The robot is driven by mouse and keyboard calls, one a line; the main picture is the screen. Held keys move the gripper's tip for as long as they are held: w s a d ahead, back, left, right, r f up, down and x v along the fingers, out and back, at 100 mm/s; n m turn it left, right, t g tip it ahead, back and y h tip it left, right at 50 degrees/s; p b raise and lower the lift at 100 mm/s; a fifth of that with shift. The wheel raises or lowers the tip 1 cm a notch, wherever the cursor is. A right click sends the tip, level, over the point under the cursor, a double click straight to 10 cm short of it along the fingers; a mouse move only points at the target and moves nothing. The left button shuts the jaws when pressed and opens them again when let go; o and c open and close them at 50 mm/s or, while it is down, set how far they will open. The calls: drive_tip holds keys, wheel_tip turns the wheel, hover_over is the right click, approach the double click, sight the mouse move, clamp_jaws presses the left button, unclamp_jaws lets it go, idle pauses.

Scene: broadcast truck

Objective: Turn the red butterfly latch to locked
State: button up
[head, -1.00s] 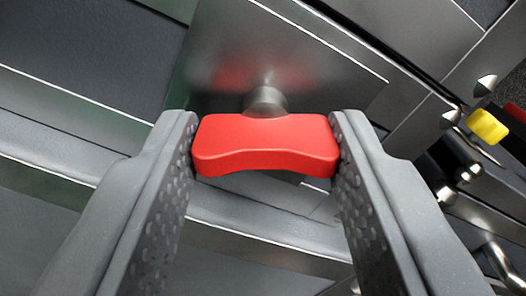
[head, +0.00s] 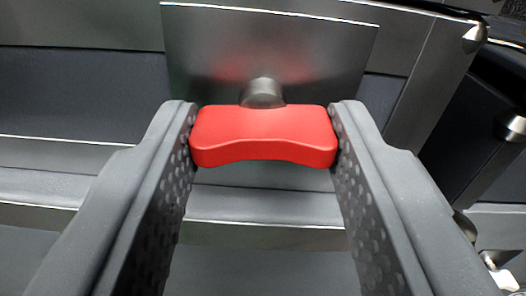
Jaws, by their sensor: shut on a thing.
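The red butterfly latch (head: 264,135) is in the middle of the head view. Its wide red handle sits on a short metal stem (head: 262,93) that comes out of a shiny metal plate (head: 270,45). My gripper (head: 263,137) is shut on the red handle, with one grey textured finger against each end of it. The handle lies level across the picture, and the plate's top edge runs nearly parallel to it. The inner faces of the latch ends are hidden by the fingers. I see no marking that tells locked from unlocked.
Dark panels (head: 80,92) with metal rails (head: 60,153) run across behind the latch. A metal post (head: 430,70) with rounded bolt heads (head: 474,38) stands at the right. More metal fittings (head: 510,126) lie at the right edge. Space around the fingers looks clear.

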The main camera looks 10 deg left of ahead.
drive_tip(key=shift+m+p, duration=0.35)
drive_tip(key=shift+m, duration=0.25)
drive_tip(key=o, duration=1)
drive_tip(key=p+v, duration=0.1)
drive_tip(key=v, duration=1.2)
drive_tip(key=shift+s, duration=0.35)
drive_tip(key=shift+d, duration=0.1)
